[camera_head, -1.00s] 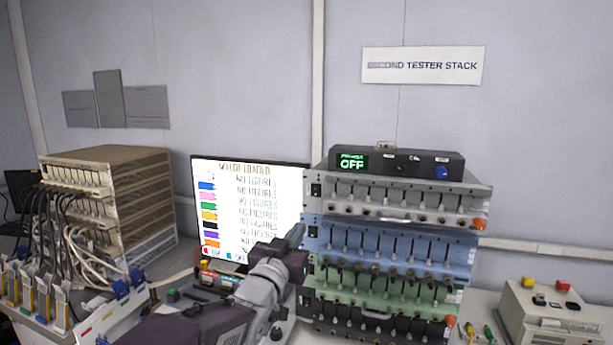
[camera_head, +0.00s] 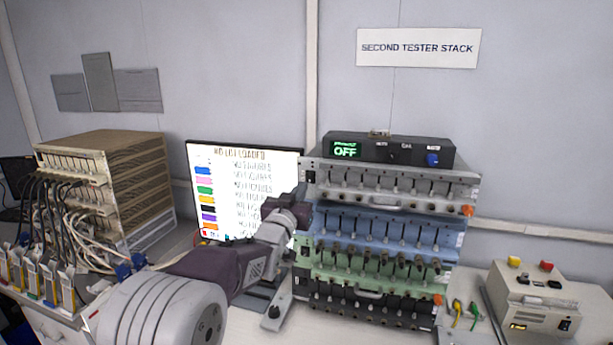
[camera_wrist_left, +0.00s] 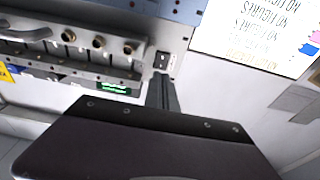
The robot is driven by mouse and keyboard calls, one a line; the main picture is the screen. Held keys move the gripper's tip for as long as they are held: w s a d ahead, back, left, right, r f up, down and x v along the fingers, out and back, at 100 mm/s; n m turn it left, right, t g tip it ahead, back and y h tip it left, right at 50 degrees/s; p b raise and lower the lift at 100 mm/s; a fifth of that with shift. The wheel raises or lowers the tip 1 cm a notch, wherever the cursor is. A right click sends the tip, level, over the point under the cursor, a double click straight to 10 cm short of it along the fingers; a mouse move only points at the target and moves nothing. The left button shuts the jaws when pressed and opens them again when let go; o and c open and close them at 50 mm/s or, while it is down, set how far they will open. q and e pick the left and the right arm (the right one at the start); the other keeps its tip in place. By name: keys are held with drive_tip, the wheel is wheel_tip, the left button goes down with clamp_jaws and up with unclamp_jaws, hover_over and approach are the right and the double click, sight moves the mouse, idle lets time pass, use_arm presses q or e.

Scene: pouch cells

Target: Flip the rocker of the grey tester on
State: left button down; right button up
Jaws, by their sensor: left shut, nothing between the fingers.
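The grey tester (camera_head: 400,183) is the top unit of the stack under the "SECOND TESTER STACK" sign. Its small black rocker (camera_head: 310,178) is at its left end, and it also shows in the left wrist view (camera_wrist_left: 162,57). I cannot tell which side of the rocker is pressed. A black box on top has a green display (camera_head: 345,150) reading OFF. My left gripper (camera_head: 301,190) is shut and empty, at the tester's left end. In the wrist view its fingertips (camera_wrist_left: 161,78) are just short of the rocker, apparently apart from it. My right gripper is out of view.
Blue (camera_head: 385,228) and green (camera_head: 370,264) units and a black one sit below the grey tester. A lit monitor (camera_head: 240,165) stands close on the left. A beige box (camera_head: 540,300) is at the right. A cabled rack (camera_head: 110,180) stands far left.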

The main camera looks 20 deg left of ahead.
sight(310, 174)
use_arm(q)
drive_tip(key=w, duration=0.2)
drive_tip(key=w+p, duration=0.1)
drive_tip(key=w, duration=0.1)
drive_tip(key=shift+w+r, duration=0.1)
drive_tip(key=shift+r, duration=0.3)
drive_tip(key=shift+w, duration=0.5)
drive_tip(key=r+g+p, duration=0.1)
drive_tip(key=r+p, duration=0.1)
drive_tip(key=p, duration=0.2)
drive_tip(key=shift+w+d, duration=0.1)
drive_tip(key=shift+f, duration=0.7)
